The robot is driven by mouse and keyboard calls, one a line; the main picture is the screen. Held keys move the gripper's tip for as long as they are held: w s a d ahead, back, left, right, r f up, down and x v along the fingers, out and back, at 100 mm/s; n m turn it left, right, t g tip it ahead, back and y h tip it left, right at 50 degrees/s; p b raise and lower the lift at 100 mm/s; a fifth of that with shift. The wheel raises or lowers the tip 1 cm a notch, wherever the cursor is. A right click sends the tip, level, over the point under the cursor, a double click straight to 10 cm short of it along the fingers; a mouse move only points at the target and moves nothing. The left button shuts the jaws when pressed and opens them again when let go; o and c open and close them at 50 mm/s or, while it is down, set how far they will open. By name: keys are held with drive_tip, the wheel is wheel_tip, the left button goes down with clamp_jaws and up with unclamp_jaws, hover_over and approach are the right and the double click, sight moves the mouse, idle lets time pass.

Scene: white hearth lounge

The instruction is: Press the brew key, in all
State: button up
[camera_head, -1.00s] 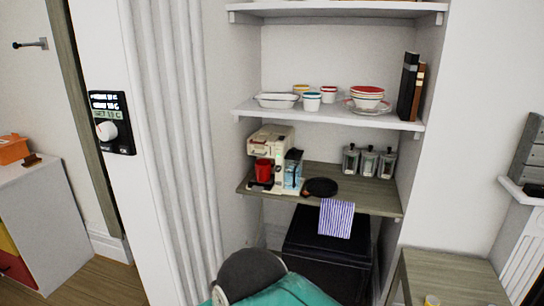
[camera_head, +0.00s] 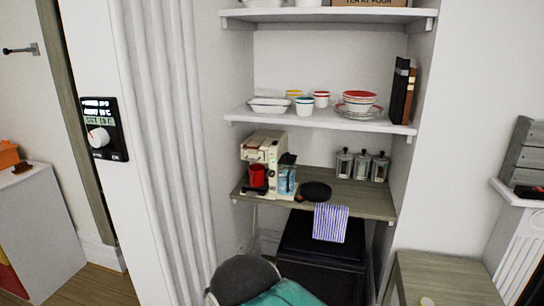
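A cream coffee machine (camera_head: 264,148) stands at the left of the wooden lower shelf in the alcove. A red cup (camera_head: 257,176) sits at its front, under the head. A blue and clear part (camera_head: 287,180) with a dark top is at its right side. The brew key is too small to make out. My gripper is not in view. A grey rounded part and a teal part of what seems to be my own body show at the bottom edge.
The wooden shelf (camera_head: 366,200) also bears a black pan (camera_head: 316,191), a striped cloth (camera_head: 330,222) over its edge and several glass jars (camera_head: 362,165). A black cabinet (camera_head: 318,262) stands below. A wooden table (camera_head: 445,278) is at lower right, a thermostat (camera_head: 102,129) at left.

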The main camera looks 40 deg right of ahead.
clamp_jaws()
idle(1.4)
